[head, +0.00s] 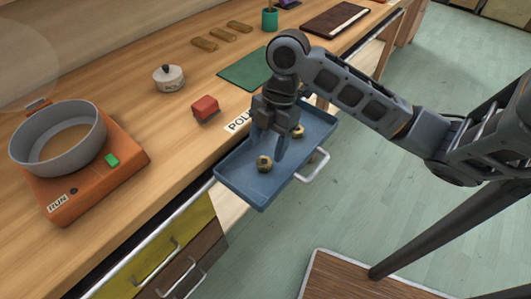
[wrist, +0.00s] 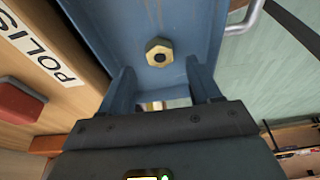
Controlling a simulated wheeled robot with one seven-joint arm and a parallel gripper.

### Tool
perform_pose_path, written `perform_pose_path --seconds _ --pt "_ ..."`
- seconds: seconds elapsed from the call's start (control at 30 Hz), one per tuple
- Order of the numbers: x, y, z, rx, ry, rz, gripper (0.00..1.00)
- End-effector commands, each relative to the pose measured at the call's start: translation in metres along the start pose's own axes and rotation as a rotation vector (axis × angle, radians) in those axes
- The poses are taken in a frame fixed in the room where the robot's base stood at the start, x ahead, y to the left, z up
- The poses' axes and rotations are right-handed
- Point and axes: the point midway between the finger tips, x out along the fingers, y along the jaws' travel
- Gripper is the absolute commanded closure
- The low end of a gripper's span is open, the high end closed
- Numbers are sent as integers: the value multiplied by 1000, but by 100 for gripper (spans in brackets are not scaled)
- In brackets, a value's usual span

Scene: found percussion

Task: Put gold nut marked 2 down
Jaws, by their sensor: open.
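Two gold nuts lie in the pulled-out blue drawer (head: 235,177): one gold nut (head: 264,163) toward the front left of the picture, and another gold nut (head: 297,131) behind my gripper. No number is legible on either, so I cannot tell which is marked 2. My gripper (head: 268,150) points down into the drawer, open, with nothing seen held. In the wrist view, one hexagonal gold nut (wrist: 160,52) with a dark centre rests on the blue drawer floor, beyond and apart from the two fingers (wrist: 160,84).
The drawer has a pale handle (head: 314,166) on its outer side. On the wooden counter are a red block (head: 205,108), a white lidded pot (head: 169,78), a green mat (head: 246,69) and a grey pan (head: 58,136) on an orange burner.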

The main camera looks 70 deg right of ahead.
Motion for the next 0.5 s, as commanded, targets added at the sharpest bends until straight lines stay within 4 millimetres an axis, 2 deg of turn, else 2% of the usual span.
perform_pose_path --seconds 0.1,0.3,0.5 --pt "-26 0 0 -5 -4 2 37" --pt "-62 0 0 -2 -1 2 37" --pt "-79 0 0 0 -1 1 37"
